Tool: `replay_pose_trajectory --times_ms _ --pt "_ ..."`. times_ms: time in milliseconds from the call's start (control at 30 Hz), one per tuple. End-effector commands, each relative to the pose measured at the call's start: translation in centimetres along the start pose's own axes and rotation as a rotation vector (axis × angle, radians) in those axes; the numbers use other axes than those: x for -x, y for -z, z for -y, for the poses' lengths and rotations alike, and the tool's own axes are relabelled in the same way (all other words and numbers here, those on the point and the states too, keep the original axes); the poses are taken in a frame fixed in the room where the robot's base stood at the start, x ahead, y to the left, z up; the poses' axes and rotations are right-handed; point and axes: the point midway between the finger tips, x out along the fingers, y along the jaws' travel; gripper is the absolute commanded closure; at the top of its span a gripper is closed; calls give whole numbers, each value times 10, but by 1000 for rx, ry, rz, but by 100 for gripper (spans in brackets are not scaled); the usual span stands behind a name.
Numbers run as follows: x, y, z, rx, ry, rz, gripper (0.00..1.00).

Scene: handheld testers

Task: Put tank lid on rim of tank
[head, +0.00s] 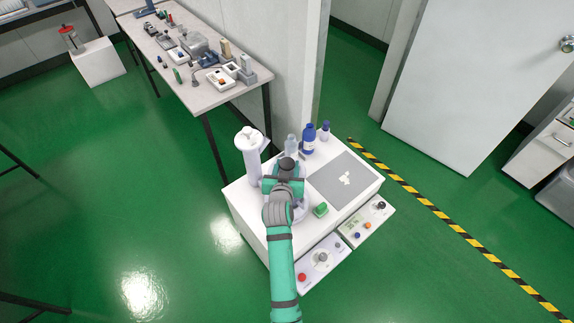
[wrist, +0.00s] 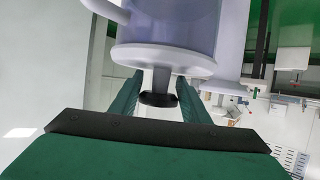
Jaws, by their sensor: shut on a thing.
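My gripper (wrist: 160,88) is shut on the dark knob (wrist: 158,99) and short stem of a pale round tank lid (wrist: 200,64). A pale, translucent cylindrical tank (wrist: 185,22) with a curved side piece shows directly beyond the lid in the wrist view. The lid's disc lies across the end of the tank in that picture; I cannot tell whether it touches the rim. In the head view my gripper (head: 286,174) is over the left part of a white table (head: 245,212). My arm hides most of the tank and lid there.
A tall white cylinder (head: 251,158) stands close left of my gripper. A clear bottle (head: 291,144) and blue bottles (head: 308,140) stand behind it. Control boxes (head: 323,259) sit along the front edge.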

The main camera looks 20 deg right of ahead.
Motion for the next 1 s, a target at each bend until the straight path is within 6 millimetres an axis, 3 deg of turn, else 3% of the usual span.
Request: replay_pose_trajectory --times_ms 33,67,133,467,600,1000 --pt "0 -1 0 0 0 0 94" --pt "0 -2 0 0 0 0 55" --pt "0 -1 0 0 0 0 39" --pt "0 0 1 0 1 -1 39" --pt "5 12 0 -1 0 -4 39" --pt "84 8 -2 0 -1 -1 39"
